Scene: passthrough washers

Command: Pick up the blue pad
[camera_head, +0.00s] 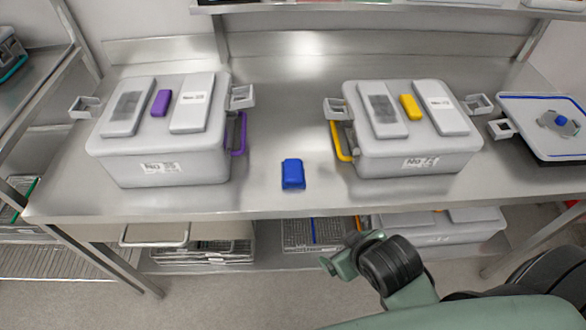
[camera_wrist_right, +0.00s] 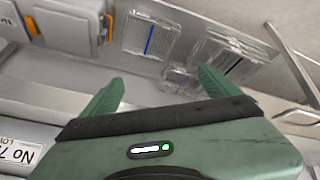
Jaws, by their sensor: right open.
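The blue pad (camera_head: 293,174) is a small blue block on the steel table (camera_head: 265,205), near its front edge, between two grey boxes. My right gripper (camera_head: 338,262) is in front of and below the table edge, lower and to the right of the pad, apart from it. In the right wrist view my right gripper (camera_wrist_right: 160,88) has its two green fingers spread, with nothing held between them. The pad does not show clearly in the right wrist view. My left gripper is not in view.
A grey box with a purple latch (camera_head: 160,140) stands left of the pad, and one with a yellow latch (camera_head: 410,135) stands right. Wire baskets (camera_head: 312,233) sit on the lower shelf.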

